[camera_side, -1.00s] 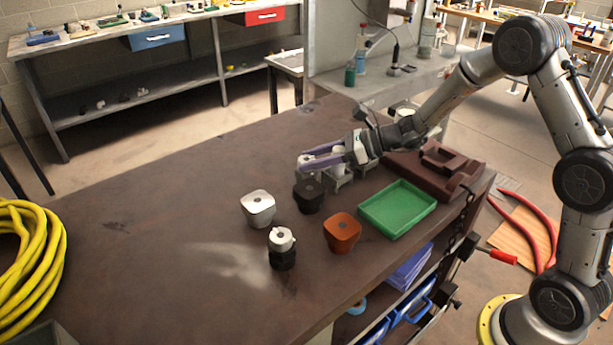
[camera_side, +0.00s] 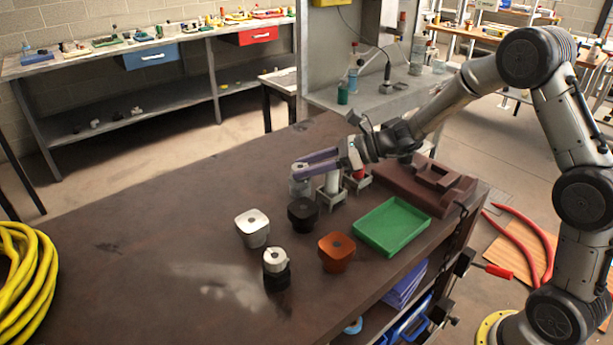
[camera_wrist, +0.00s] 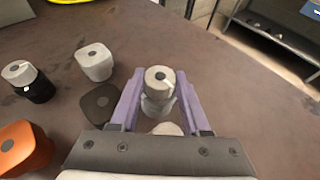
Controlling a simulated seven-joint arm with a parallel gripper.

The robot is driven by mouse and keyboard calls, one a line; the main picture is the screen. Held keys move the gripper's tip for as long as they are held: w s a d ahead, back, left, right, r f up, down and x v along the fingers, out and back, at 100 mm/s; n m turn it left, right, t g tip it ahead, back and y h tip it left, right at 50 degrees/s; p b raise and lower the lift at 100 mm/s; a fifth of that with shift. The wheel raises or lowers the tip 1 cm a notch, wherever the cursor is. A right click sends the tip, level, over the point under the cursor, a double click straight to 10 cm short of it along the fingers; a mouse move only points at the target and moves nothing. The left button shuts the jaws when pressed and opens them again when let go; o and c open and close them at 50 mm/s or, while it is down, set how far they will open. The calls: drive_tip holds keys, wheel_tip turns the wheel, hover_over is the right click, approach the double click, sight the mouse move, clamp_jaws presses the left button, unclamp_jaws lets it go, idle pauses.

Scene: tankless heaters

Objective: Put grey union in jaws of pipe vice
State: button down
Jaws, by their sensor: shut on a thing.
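My gripper (camera_side: 300,168) is at the far side of the bench and is shut on the grey union (camera_side: 300,186). In the wrist view the union (camera_wrist: 158,82) is upright between the two purple fingers, with a dark hole and a slit in its top. How far its base is above the bench is hard to tell. A maroon block with raised parts (camera_side: 418,178), perhaps the pipe vice, lies right of my gripper; its jaws are not clearly visible.
Near my gripper are a black block (camera_side: 303,213), a silver block (camera_side: 252,226), an orange block (camera_side: 337,250) and a white-topped black fitting (camera_side: 276,268).

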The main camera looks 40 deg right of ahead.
drive_tip(key=s+d+r, duration=0.2)
drive_tip(key=s+r, duration=0.8)
drive_tip(key=s, duration=0.3)
drive_tip(key=s+d+r+m+t+h, duration=0.2)
drive_tip(key=s+d+m+h, duration=0.5)
drive_tip(key=s+d, duration=0.15)
drive_tip(key=s+d+r+m+t+h, duration=0.1)
drive_tip(key=s+d+r+m+h, duration=0.1)
drive_tip(key=s+d+m+h, duration=0.55)
drive_tip(key=shift+n+h, duration=0.25)
drive_tip(key=shift+n, duration=0.2)
drive_tip(key=shift+w+d+f, duration=1.5)
drive_tip(key=shift+w+f, duration=0.45)
drive_tip(key=shift+f, duration=0.3)
drive_tip(key=shift+w+d+f, duration=1.5)
drive_tip(key=shift+w+f, duration=0.4)
drive_tip(key=shift+f, duration=0.3)
drive_tip(key=shift+w+d+f, duration=1.5)
drive_tip(key=shift+w+f, duration=0.45)
drive_tip(key=shift+f, duration=0.3)
drive_tip(key=shift+f, duration=0.15)
